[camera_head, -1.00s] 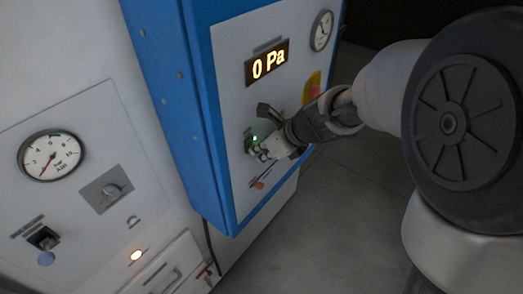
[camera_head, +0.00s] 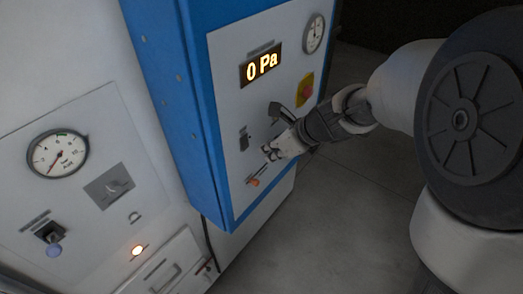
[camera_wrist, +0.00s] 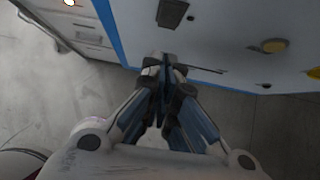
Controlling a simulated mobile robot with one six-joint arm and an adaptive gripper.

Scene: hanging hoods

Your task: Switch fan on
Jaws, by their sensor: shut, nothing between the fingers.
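A black switch (camera_head: 244,138) sits on the light front panel of the blue-edged cabinet (camera_head: 226,90), left of my gripper. A dark switch-like part also shows in the wrist view (camera_wrist: 172,13), beyond the fingertips. I cannot read any fan label. My gripper (camera_head: 268,153) is shut and empty, close to the panel, to the right of and slightly below the black switch. In the wrist view my gripper (camera_wrist: 164,76) has its fingers together. I cannot tell whether the fingertips touch the panel. No green glow shows at the switch.
The panel carries a display (camera_head: 262,65) reading 0 Pa, a gauge (camera_head: 314,33), a red button on yellow (camera_head: 306,91) and a small orange part (camera_head: 254,182). A white panel with a pressure gauge (camera_head: 58,153) stands left.

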